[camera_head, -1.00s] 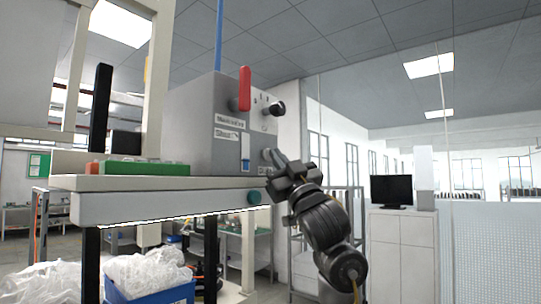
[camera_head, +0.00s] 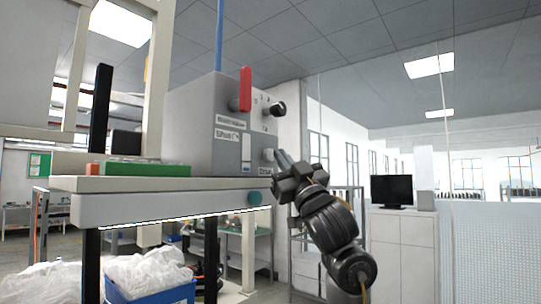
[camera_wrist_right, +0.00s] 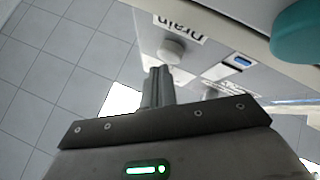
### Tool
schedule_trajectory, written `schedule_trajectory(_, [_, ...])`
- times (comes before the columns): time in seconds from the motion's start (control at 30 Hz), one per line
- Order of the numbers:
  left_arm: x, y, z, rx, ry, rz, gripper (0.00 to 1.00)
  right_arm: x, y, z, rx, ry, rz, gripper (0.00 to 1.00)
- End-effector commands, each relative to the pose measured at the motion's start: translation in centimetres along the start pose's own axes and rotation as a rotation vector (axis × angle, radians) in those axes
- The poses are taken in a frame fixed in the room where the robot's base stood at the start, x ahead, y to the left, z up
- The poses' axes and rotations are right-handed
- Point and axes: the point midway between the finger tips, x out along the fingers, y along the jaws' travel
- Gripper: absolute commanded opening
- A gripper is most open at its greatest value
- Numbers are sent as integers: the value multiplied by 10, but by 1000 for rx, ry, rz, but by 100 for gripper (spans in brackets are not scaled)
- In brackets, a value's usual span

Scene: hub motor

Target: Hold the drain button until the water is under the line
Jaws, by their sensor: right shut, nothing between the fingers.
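The grey machine box (camera_head: 190,125) stands on a bench. Its side panel carries a narrow sight window (camera_head: 246,148), which looks mostly grey in the head view. In the right wrist view a little blue water (camera_wrist_right: 243,61) shows in the window; I cannot make out the line. The pale round drain button (camera_head: 268,154) is low on the panel; in the right wrist view the button (camera_wrist_right: 171,49) sits beside the "Drain" label (camera_wrist_right: 181,24). My right gripper (camera_head: 281,158) is shut and empty, its tips just off the button. My left gripper is not in view.
A red lever (camera_head: 245,89) and a black knob (camera_head: 277,108) stick out above the button. A teal button (camera_head: 255,198) is on the bench's front edge (camera_head: 170,206). Open room lies right of the panel, before a white cabinet (camera_head: 401,250).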

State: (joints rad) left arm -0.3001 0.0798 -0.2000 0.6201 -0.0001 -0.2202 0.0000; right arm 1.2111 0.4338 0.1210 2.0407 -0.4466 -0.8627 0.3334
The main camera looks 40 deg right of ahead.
Motion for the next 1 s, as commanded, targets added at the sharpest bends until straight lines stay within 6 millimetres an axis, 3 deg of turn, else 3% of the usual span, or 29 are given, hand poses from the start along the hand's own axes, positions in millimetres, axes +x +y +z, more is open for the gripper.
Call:
schedule_trajectory(0.47, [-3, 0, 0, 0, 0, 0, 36, -5, 5, -5, -2, 1, 1, 0])
schedule_trajectory(1.0, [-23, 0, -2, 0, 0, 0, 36, -36, 27, -28, -1, 0, 1, 0])
